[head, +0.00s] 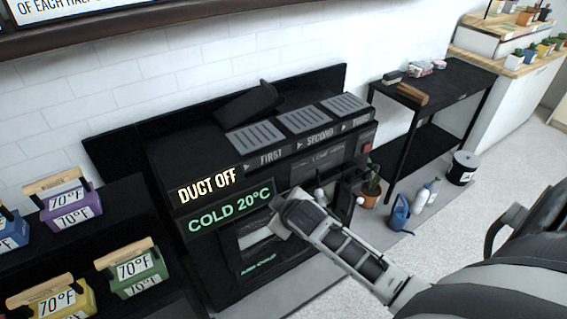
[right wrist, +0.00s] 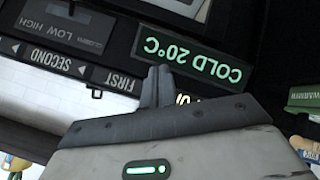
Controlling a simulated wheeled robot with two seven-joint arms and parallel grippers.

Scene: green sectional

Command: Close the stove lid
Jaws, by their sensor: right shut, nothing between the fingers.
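The black stove (head: 220,165) stands against the white tiled wall in the head view. Its front shows "DUCT OFF" and "COLD 20°C" signs. A dark flap (head: 246,103), which looks like the lid, stands tilted up at the back of its top, left of the slatted plates marked FIRST and SECOND. My right gripper (head: 283,215) is in front of the stove, right of the cold sign and below the flap, apart from it. In the right wrist view its fingers (right wrist: 157,87) are together and empty, with the cold sign (right wrist: 188,58) behind them. My left gripper is not in view.
Colored boxes marked 70°F (head: 138,270) stand on black shelving at the left. A black side table (head: 450,75) stands right of the stove. A blue watering can (head: 400,213), bottles and a black bin (head: 462,168) stand on the floor there.

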